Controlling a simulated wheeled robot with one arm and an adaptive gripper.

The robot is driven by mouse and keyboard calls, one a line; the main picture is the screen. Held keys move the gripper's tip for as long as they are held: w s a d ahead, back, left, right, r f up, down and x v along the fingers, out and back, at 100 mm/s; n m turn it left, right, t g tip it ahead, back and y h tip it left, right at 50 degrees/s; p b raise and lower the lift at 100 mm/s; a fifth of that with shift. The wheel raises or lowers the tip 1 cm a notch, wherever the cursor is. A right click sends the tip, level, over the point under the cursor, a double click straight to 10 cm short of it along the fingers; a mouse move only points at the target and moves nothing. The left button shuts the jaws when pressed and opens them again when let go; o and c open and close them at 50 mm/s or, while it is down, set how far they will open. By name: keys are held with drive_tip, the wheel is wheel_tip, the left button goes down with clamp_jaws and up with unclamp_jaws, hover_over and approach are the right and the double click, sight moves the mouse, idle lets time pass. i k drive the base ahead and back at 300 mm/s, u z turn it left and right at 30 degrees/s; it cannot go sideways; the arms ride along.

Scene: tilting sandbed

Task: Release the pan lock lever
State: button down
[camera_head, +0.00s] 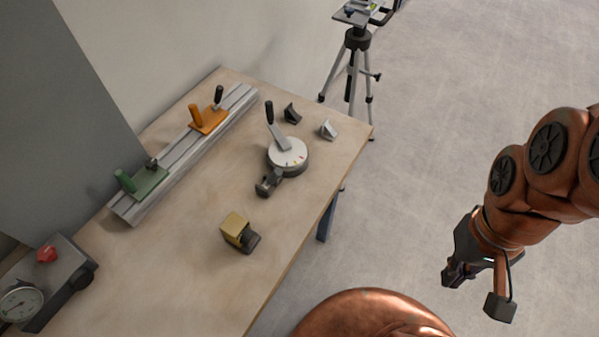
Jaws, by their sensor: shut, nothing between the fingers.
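A tripod (357,60) stands on the floor past the table's far right corner. Its head (358,14) carries a plate and a dark handle, and the top is cut off by the picture's upper edge. I cannot make out a pan lock lever on it at this size. On the table a round white dial (287,153) bears a grey lever (277,136) with a black upright grip. I cannot tell whether that lever is the pan lock. My gripper (455,278) is shut and empty at the right, over the floor, well away from both.
A wooden table (190,265) holds a metal rail (178,160) with orange and green clamps. A brass-topped block (237,230), dark wedge (292,113), light wedge (328,130) and gauge box (45,285) also sit there. A wall is behind; the floor at right is clear.

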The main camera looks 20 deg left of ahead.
sight(276, 173)
drive_tip(key=k, duration=1.15)
drive_tip(key=u, duration=1.35)
drive_tip(key=i, duration=0.55)
drive_tip(key=u, duration=0.1)
